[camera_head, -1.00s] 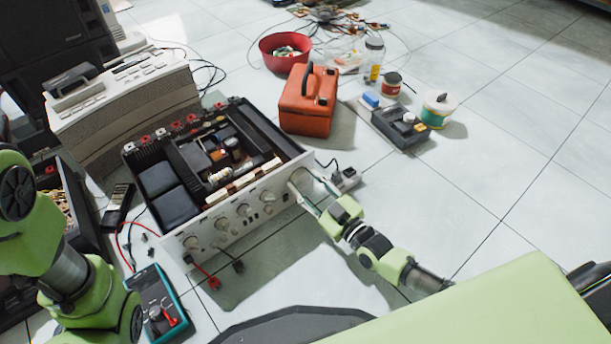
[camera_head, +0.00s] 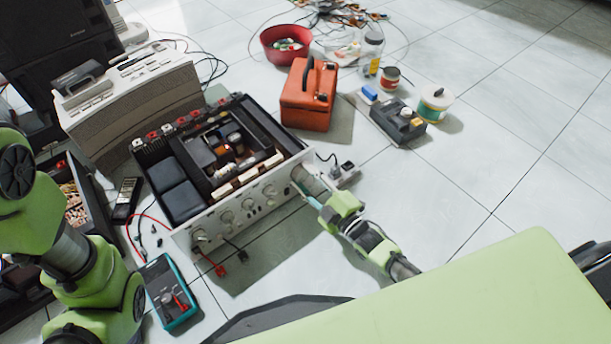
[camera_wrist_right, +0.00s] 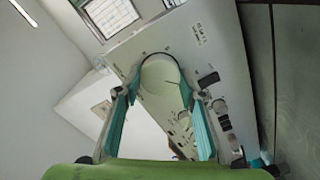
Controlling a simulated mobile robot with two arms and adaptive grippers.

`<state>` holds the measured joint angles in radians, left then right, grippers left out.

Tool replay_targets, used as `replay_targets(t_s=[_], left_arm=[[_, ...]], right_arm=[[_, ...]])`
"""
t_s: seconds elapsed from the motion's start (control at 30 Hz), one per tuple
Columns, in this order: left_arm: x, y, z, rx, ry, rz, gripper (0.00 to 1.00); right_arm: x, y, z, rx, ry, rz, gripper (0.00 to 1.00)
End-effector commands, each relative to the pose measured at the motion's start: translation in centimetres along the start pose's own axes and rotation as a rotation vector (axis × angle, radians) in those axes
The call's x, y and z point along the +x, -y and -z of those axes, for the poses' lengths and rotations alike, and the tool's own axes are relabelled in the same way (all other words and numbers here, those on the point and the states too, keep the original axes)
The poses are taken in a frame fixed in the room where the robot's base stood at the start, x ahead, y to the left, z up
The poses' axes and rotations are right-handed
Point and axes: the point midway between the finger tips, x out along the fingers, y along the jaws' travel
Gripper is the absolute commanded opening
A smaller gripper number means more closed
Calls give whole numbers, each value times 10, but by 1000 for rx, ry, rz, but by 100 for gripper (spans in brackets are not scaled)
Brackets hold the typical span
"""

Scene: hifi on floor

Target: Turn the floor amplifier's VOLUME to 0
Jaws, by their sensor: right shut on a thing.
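The floor amplifier (camera_head: 262,205) stands open-topped, its silver front panel facing me. Its large round knob (camera_wrist_right: 160,72) sits at the right end of the panel; the head view shows it partly behind my fingers. My right gripper (camera_wrist_right: 160,92) is shut on this knob, one teal fingertip on each side of it. In the head view the right gripper (camera_head: 309,190) reaches the panel from the lower right. I cannot read the knob's setting. My left arm is at the left edge; its gripper is out of sight.
A blue-green multimeter (camera_head: 171,291) lies front left of the amplifier, with red and black leads near the panel. A power strip (camera_head: 344,174) sits by its right corner. An orange case (camera_head: 308,97) stands behind.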

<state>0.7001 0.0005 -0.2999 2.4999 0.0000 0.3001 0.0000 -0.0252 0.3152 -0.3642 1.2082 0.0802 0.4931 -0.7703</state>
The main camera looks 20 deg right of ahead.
Motion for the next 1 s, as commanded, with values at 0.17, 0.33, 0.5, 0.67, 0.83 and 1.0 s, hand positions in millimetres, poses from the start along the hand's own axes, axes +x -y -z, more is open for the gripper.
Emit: replay_targets(t_s=[0.17, 0.33, 0.5, 0.67, 0.83, 1.0], left_arm=[[1, 0, 0, 0, 0, 0, 40], [1, 0, 0, 0, 0, 0, 40], [1, 0, 0, 0, 0, 0, 40], [1, 0, 0, 0, 0, 0, 40], [1, 0, 0, 0, 1, 1, 40], [0, 1, -1, -1, 2, 3, 40]], right_arm=[[-1, 2, 0, -14, 2, 4, 15], [-1, 2, -1, -16, 1, 4, 15], [-1, 2, -1, -16, 1, 4, 44], [-1, 1, 0, -15, 1, 3, 53], [0, 1, 0, -14, 1, 1, 53], [-9, 1, -1, -13, 2, 2, 53]])
